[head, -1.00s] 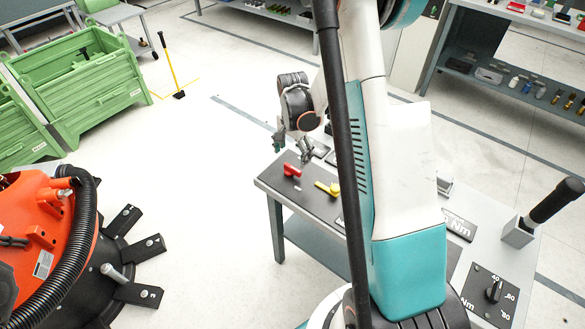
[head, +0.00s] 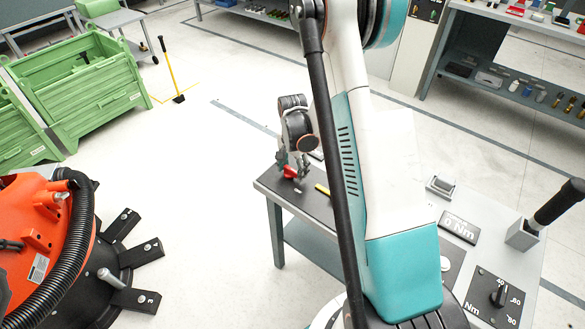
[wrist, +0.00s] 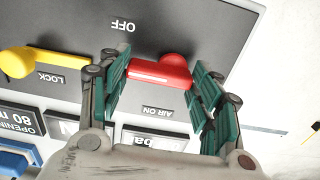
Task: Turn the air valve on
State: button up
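The red air valve handle (wrist: 160,72) shows in the wrist view between "OFF" and "AIR ON" labels on a dark panel (wrist: 205,28). Its round knob end is at the upper right of the bar. My gripper (wrist: 160,88) is open, with one green-padded finger on each side of the red handle. The left finger is close to the handle's left end; whether it touches I cannot tell. In the head view my gripper (head: 292,170) is down over the red handle (head: 290,172) at the table's left end, hiding part of it.
A yellow lock handle (wrist: 30,64) sits left of the red one in the wrist view. A display reading 0 Nm (head: 459,226), a dial (head: 499,293) and a black-handled tool (head: 545,215) are on the table's right. Open floor lies left of the table.

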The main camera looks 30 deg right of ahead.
jog(key=shift+n, duration=0.3)
jog(key=n, duration=0.1)
jog(key=n+b, duration=0.1)
jog(key=n, duration=0.1)
jog(key=shift+w+d+b, duration=0.15)
jog(key=shift+d+b, duration=0.1)
jog(key=shift+b, duration=0.05)
jog(key=n, duration=0.3)
jog(key=n+b, duration=0.1)
jog(key=n, duration=0.1)
jog(key=shift+w+d, duration=0.15)
jog(key=shift+w, duration=0.1)
jog(key=n, duration=0.3)
jog(key=n+b, duration=0.1)
jog(key=shift+w+d, duration=0.1)
jog(key=shift+w, duration=0.2)
jog(key=n, duration=0.5)
jog(key=shift+w+b, duration=0.3)
jog(key=shift+n, duration=0.3)
jog(key=o, duration=1.1)
jog(key=shift+c, duration=0.2)
jog(key=shift+r, duration=0.1)
